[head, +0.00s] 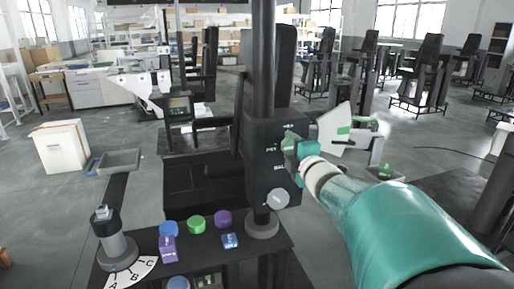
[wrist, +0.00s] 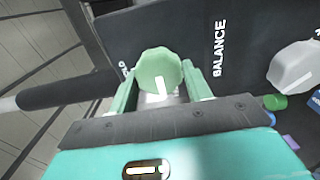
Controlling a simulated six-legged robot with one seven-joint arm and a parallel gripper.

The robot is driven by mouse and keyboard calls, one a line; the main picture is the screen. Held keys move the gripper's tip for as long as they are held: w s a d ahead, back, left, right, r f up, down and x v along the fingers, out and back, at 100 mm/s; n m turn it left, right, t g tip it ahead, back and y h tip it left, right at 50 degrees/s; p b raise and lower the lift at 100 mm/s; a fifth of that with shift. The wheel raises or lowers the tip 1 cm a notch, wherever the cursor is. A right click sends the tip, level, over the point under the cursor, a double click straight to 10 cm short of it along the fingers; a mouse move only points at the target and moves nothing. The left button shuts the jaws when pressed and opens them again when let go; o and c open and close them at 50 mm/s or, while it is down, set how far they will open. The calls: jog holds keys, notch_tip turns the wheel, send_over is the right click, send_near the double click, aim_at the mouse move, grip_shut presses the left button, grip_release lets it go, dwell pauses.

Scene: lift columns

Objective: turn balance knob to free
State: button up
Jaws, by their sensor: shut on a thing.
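A pale green, scalloped knob (wrist: 160,72) with a white pointer mark sits on the dark panel of the lift column (head: 258,150). My gripper (wrist: 161,86) is shut on this knob, one green finger on each side. In the head view my gripper (head: 296,148) reaches the panel from the right, and its fingers largely hide the knob there. The word BALANCE is printed on the panel between the green knob and a grey-white knob (head: 277,198), which also shows at the right of the wrist view (wrist: 296,66). The words at the green knob are partly covered.
Below the panel, a black table (head: 265,246) holds several purple, green and blue pieces. A grey post (head: 115,245) stands by a white A-B-C dial (head: 136,268) at the left. A white box (head: 62,146) and more columns stand behind on open floor.

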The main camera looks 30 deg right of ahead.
dwell(0.3)
jog(key=o, duration=0.9)
jog(key=shift+o, duration=0.2)
jog(key=shift+s, duration=0.1)
jog(key=v, duration=1.3)
jog(key=shift+s+a, duration=0.15)
jog(key=shift+s, duration=0.15)
